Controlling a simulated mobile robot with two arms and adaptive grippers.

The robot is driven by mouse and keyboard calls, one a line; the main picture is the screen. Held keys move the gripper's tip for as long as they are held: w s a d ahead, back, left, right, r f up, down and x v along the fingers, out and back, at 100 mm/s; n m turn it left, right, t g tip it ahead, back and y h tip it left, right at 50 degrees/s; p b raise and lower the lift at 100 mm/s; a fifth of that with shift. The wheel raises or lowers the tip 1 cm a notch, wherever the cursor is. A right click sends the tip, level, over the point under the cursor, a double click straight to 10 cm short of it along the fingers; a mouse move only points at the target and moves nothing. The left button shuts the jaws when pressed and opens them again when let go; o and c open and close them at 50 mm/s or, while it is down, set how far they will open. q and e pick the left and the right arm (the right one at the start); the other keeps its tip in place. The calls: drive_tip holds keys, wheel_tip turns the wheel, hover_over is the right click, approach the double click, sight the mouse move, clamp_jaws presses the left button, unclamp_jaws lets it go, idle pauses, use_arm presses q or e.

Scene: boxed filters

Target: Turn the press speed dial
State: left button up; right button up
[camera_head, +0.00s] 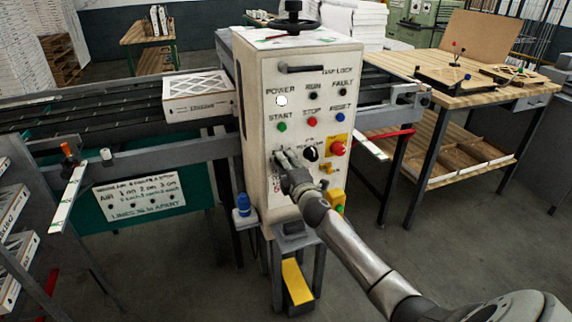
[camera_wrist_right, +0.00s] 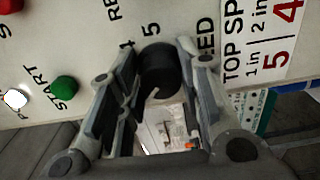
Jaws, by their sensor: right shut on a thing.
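The press control panel (camera_head: 308,110) is a cream cabinet front facing me. My right gripper (camera_head: 282,157) is at its lower left, below the green start button (camera_head: 282,127). In the right wrist view, a round black dial (camera_wrist_right: 159,70) sits between my right gripper's two fingers, which are shut on it. The fingers hide the dial in the head view. My left gripper is not in view.
A second black knob (camera_head: 311,153) and a red mushroom button (camera_head: 338,148) are close right of my gripper. A boxed filter (camera_head: 198,105) lies on the conveyor at left. A wooden workbench (camera_head: 470,85) stands at right.

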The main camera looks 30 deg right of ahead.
idle(0.4)
drive_tip(key=o, duration=1)
drive_tip(key=shift+o, duration=0.2)
drive_tip(key=v, duration=1.2)
drive_tip(key=shift+f, duration=0.1)
